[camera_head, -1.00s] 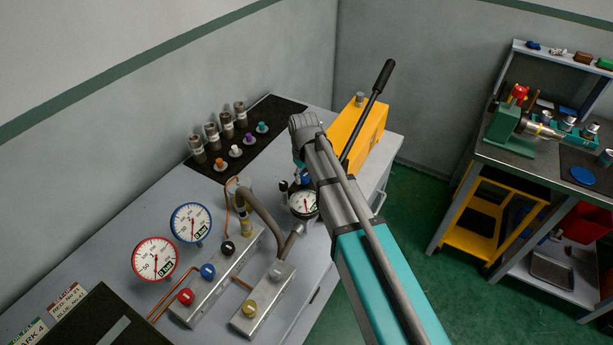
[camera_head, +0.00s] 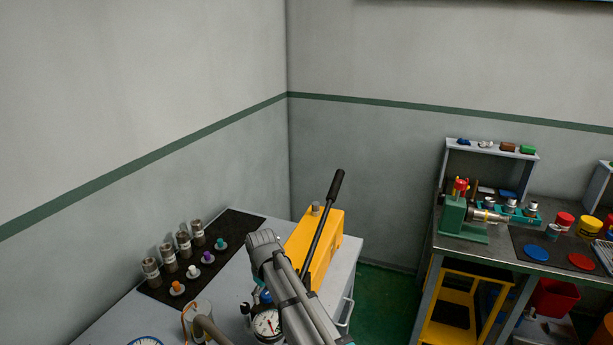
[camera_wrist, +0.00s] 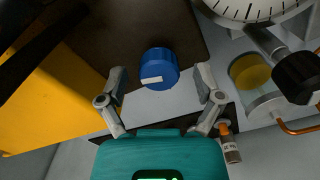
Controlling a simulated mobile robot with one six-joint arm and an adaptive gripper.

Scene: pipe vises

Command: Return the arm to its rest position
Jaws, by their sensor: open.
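A round blue cap (camera_wrist: 159,68) shows between the fingertips, with a clear gap on each side. How far it lies beyond the tips I cannot tell. A blue part (camera_head: 265,297) also shows by the gauge in the head view, partly behind my arm.
The yellow pump (camera_head: 330,245) with its raised black lever (camera_head: 323,225) stands close to my arm. A dial gauge (camera_head: 267,325) is just below it. Several metal cylinders (camera_head: 184,243) and coloured plugs stand on a dark mat. A second bench (camera_head: 465,247) stands at the right.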

